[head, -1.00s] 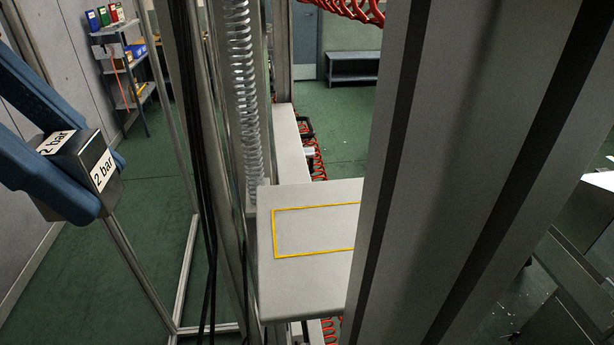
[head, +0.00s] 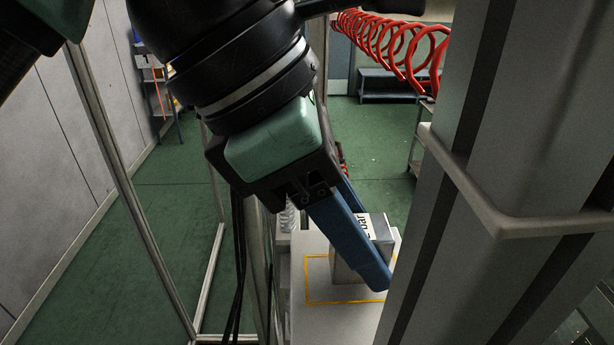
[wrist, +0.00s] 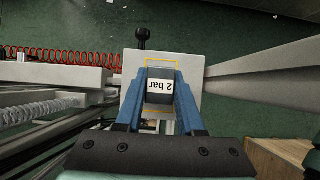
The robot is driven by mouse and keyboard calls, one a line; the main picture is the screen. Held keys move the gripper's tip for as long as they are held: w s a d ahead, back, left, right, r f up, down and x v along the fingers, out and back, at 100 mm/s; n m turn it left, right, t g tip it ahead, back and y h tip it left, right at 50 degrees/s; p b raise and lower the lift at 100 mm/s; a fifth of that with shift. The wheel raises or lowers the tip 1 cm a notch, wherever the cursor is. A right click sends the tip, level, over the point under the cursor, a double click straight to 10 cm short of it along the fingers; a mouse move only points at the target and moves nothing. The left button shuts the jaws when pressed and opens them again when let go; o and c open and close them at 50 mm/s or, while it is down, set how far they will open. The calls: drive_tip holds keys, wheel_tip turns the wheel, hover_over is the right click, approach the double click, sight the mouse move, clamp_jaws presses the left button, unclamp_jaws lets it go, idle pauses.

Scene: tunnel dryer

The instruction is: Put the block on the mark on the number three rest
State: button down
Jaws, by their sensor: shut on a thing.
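The block (head: 343,265) is dark grey with white labels; one reads "2 bar" in the wrist view (wrist: 159,92). My gripper (head: 368,265) has its blue fingers shut on the block's two sides. The mark is a yellow rectangular outline (head: 307,282) on a pale grey rest (head: 330,325). In the head view the block appears upright within the outline, towards its far edge. The wrist view shows the block over the outline (wrist: 148,63), with the near part hidden by fingers and block. I cannot tell whether the block touches the rest. No number shows on the rest.
A grey post (head: 465,150) with a collar stands close to the right of the rest. A red coiled hose (head: 390,45) hangs behind. A frame post (head: 130,190) stands at the left. In the wrist view a dark knob (wrist: 142,36) stands at the rest's edge.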

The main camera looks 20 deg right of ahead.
drive_tip(key=shift+a+f, duration=0.1)
drive_tip(key=shift+f, duration=0.15)
drive_tip(key=shift+f, duration=0.15)
drive_tip(key=c, duration=0.5)
unclamp_jaws()
drive_tip(key=shift+r, duration=0.2)
drive_tip(key=b+v, duration=0.2)
drive_tip(key=v, duration=1)
drive_tip(key=shift+f, duration=0.15)
